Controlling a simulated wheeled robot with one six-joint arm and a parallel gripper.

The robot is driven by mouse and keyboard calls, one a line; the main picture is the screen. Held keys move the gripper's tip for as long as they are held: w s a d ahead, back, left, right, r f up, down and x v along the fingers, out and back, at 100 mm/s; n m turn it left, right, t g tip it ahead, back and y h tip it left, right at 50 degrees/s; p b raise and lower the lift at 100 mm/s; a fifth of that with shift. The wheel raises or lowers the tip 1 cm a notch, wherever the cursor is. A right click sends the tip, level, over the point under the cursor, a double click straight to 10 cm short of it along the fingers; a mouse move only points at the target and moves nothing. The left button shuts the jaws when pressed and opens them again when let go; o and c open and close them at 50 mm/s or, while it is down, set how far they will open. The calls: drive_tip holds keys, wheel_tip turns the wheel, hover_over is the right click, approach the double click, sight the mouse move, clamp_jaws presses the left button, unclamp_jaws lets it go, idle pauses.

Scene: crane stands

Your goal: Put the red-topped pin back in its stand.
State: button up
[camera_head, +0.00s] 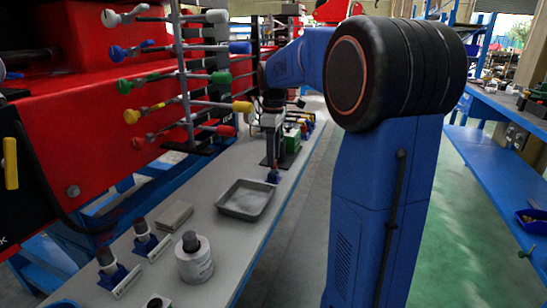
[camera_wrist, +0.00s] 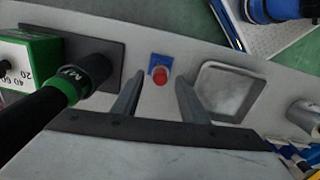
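A red-topped pin (camera_wrist: 160,76) shows from above in the wrist view, over the near edge of a small blue stand (camera_wrist: 158,59). I cannot tell how deep it sits in the stand. The blue stand also shows in the head view (camera_head: 273,174), on the bench beyond the metal tray. My gripper (camera_wrist: 160,82) is open in the wrist view. One finger is to the left of the red top and one to the right, with gaps on both sides. In the head view my arm hides part of this area, and the fingers are not clear.
A metal tray (camera_wrist: 203,95) lies right of the stand. A dark plate (camera_wrist: 95,50) and a green dial box (camera_wrist: 25,50) are to the left, with a black-and-green handle (camera_wrist: 60,95) close by. A white can (camera_head: 196,264) stands on the near bench.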

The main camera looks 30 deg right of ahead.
drive_tip(key=shift+r, duration=1.9)
drive_tip(key=shift+r, duration=0.1)
wheel_tip(320, 180, up, 17)
drive_tip(key=shift+r, duration=0.1)
